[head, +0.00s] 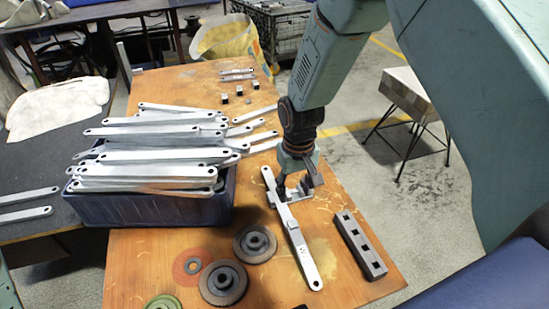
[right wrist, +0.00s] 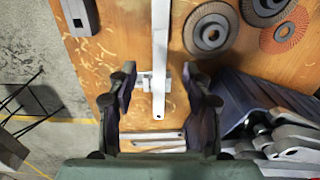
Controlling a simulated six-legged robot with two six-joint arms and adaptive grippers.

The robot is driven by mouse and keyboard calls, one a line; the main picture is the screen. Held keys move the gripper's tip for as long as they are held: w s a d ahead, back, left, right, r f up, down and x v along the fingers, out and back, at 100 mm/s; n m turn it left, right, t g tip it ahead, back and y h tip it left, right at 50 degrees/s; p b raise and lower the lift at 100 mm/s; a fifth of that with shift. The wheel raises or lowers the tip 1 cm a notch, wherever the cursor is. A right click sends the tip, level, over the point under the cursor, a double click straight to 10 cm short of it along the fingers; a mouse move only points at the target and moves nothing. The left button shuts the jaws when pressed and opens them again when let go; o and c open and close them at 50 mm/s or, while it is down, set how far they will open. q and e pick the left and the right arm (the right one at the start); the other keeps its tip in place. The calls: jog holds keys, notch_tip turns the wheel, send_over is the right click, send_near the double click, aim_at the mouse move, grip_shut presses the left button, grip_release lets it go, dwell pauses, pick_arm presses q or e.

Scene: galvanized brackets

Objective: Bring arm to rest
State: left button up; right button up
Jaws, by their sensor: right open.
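My right gripper (head: 299,178) is open above the front right part of the wooden table. Below it lies a long galvanized bracket (head: 300,253) with a small metal fitting across it near its far end. In the right wrist view, the open fingers of my right gripper (right wrist: 161,92) are on either side of the bracket (right wrist: 160,45), with visible gaps on both sides. Whether the fingertips are level with the bracket is hard to tell. My left gripper is not in view.
A dark blue bin (head: 150,209) heaped with brackets stands on the left. Grinding discs (head: 223,287) lie at the front, and a grey bar with square holes (head: 360,246) is at the right edge. Small blocks and two flat brackets lie at the back. A stool (head: 408,92) stands beyond.

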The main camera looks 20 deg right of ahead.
pick_arm(q)
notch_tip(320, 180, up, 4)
jog(key=p, duration=0.4)
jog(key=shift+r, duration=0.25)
pick_arm(e)
jog(key=s+f, duration=0.3)
jog(key=s, duration=1.2)
jog(key=s+f, duration=0.4)
jog(key=s, duration=1.1)
jog(key=shift+a+f, duration=0.15)
jog(key=shift+a, duration=0.15)
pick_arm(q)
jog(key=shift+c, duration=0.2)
